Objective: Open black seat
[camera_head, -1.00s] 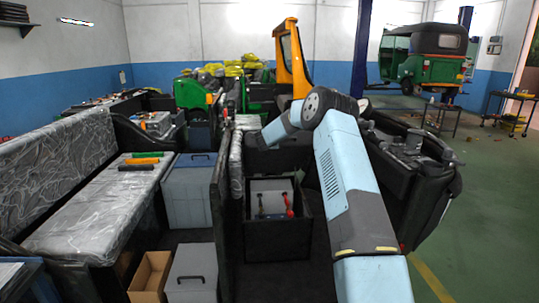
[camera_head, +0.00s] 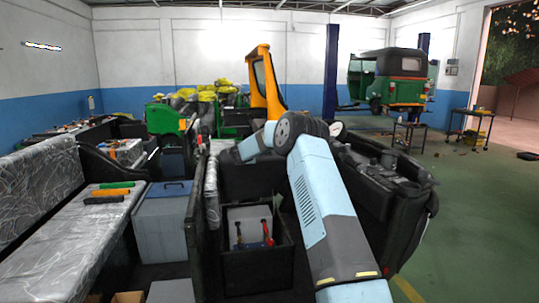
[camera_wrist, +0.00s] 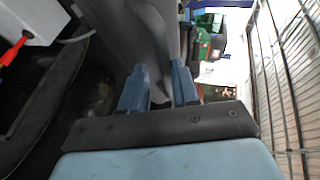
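In the head view, a black box-shaped seat base (camera_head: 257,262) stands open at the top, with a grey battery (camera_head: 247,223) inside. A dark upright panel (camera_head: 250,178) rises behind it; I cannot tell for sure that this is the black seat. My arm reaches over from the right, and its end is by this panel, mostly hidden. In the wrist view, my gripper (camera_wrist: 160,86) has two blue fingers apart, with a smooth dark grey surface (camera_wrist: 152,35) beyond and partly between them. I cannot tell if they press on it. The battery (camera_wrist: 30,18) shows at the top left.
A plastic-wrapped bench seat (camera_head: 85,215) with several tools on it is at the left, beside a grey bin (camera_head: 163,222). A black front body part (camera_head: 375,195) stands right of my arm.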

